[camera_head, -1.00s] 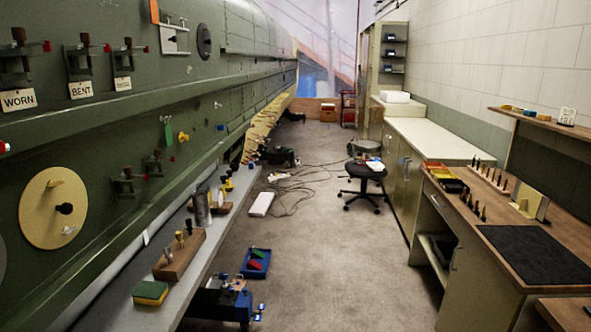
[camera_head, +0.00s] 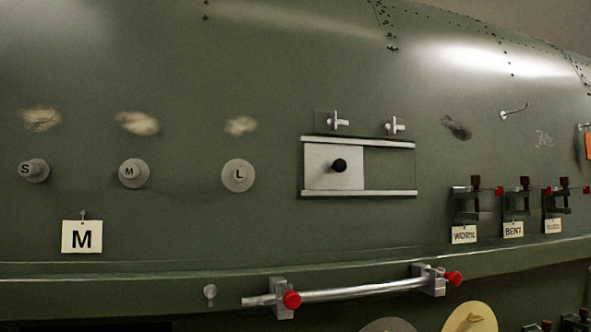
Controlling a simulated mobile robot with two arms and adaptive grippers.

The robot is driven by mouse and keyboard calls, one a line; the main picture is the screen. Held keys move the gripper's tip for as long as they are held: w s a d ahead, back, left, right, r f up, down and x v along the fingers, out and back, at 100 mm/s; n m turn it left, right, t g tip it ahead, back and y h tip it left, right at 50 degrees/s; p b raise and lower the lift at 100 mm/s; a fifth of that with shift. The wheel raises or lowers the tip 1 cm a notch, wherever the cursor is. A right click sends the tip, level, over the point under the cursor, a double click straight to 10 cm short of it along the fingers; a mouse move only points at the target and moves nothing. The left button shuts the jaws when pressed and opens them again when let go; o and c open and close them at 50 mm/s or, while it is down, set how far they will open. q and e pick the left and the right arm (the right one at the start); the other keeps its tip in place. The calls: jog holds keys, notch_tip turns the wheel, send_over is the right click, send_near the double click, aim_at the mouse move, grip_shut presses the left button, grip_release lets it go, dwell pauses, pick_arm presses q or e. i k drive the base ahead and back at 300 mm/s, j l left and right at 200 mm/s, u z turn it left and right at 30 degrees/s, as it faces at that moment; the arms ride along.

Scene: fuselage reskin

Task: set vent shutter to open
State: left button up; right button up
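The vent shutter (camera_head: 320,178) is a light grey sliding plate with a black round knob (camera_head: 339,165) on it. It sits between an upper rail (camera_head: 370,143) and a lower rail (camera_head: 370,193) on the green fuselage wall. The plate fills the left part of the frame. The right part (camera_head: 388,168) shows a dark green surface, and I cannot tell whether it is an opening or a panel. No open or closed label is readable there. Neither of my grippers shows in the head view.
Two small metal latches (camera_head: 338,121) sit above the shutter. Round S, M and L plugs (camera_head: 238,175) are at left, above an M card (camera_head: 82,237). A metal rod (camera_head: 350,292) with red knobs runs below. Clamps with WORN and BENT tags (camera_head: 464,235) are at right.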

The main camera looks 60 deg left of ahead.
aim_at(328, 166)
jog(key=u, duration=1.6)
